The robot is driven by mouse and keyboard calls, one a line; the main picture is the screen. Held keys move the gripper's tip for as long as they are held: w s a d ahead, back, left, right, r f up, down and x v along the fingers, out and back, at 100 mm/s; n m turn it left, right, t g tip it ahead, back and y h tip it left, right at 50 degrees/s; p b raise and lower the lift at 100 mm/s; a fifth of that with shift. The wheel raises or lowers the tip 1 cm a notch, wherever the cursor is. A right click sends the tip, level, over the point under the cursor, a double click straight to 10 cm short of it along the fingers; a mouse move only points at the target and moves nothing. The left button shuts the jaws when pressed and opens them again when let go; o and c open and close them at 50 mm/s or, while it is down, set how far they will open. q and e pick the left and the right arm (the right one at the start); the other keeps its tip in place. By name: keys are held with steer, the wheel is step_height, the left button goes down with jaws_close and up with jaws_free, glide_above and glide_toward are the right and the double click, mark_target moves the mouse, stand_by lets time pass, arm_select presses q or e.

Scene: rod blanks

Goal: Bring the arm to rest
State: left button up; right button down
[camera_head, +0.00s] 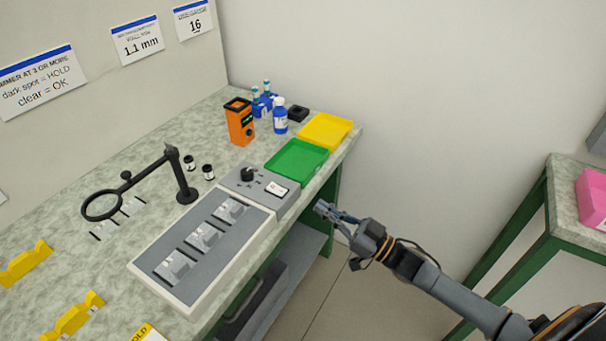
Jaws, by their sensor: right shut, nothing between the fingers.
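My right gripper (324,210) hangs over the floor just off the bench's right edge, beside the grey control box (262,185). Its fingers look shut, with nothing held in them. My right arm (440,285) reaches in from the lower right corner. My left gripper and arm do not show.
The bench (65,225) holds a grey panel (158,267), a ring magnifier stand (185,190), a green tray (296,158), a yellow tray (325,131), an orange device (239,122) and a blue bottle (280,120). A second table (568,200) with a pink bin (592,198) stands right.

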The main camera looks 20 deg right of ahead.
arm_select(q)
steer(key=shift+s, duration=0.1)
